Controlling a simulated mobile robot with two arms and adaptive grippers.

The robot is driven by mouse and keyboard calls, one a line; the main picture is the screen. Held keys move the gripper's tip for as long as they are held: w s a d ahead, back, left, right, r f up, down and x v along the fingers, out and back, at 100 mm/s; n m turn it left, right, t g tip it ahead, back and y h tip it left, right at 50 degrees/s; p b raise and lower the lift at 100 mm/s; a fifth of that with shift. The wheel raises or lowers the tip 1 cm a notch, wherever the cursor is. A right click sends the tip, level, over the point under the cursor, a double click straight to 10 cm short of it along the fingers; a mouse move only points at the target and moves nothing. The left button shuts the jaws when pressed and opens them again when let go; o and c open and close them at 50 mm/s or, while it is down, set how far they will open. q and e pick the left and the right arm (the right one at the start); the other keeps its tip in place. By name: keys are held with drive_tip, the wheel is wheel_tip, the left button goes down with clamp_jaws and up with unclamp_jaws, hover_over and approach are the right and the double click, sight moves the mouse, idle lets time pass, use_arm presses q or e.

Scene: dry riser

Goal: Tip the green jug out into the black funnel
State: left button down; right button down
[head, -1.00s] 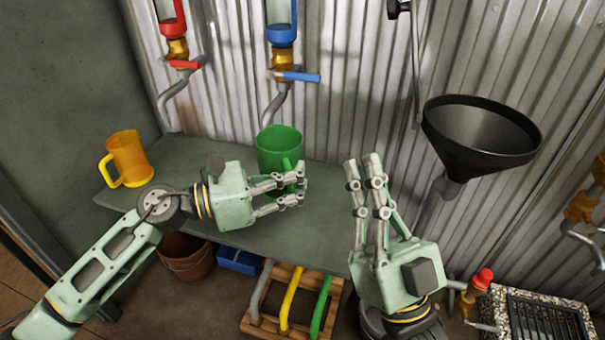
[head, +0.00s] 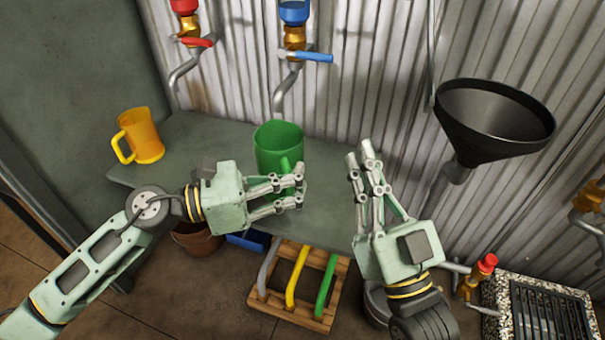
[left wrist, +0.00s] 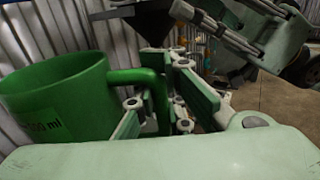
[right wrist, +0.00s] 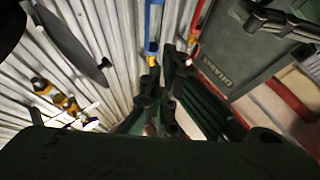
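The green jug (head: 277,140) stands upright on the grey bench, its handle towards my left gripper. My left gripper (head: 298,185) is in front of the jug, its fingers apart on either side of the handle. In the left wrist view the handle (left wrist: 158,95) shows between the finger pads, without a clear grip on it. The black funnel (head: 490,125) is at the right by the corrugated wall, wide mouth up. My right gripper (head: 368,160) is raised between jug and funnel, open and empty. The jug's inside is mostly hidden.
A yellow mug (head: 141,137) stands at the left of the bench (head: 190,140). Red (head: 195,42) and blue (head: 313,57) valve levers hang on pipes above. Below are a wooden rack (head: 300,318) with coloured handles and a floor drain (head: 545,310).

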use_arm(q)
drive_tip(key=shift+s+r, duration=0.15)
drive_tip(key=shift+s, duration=0.05)
use_arm(e)
drive_tip(key=shift+w, duration=0.1)
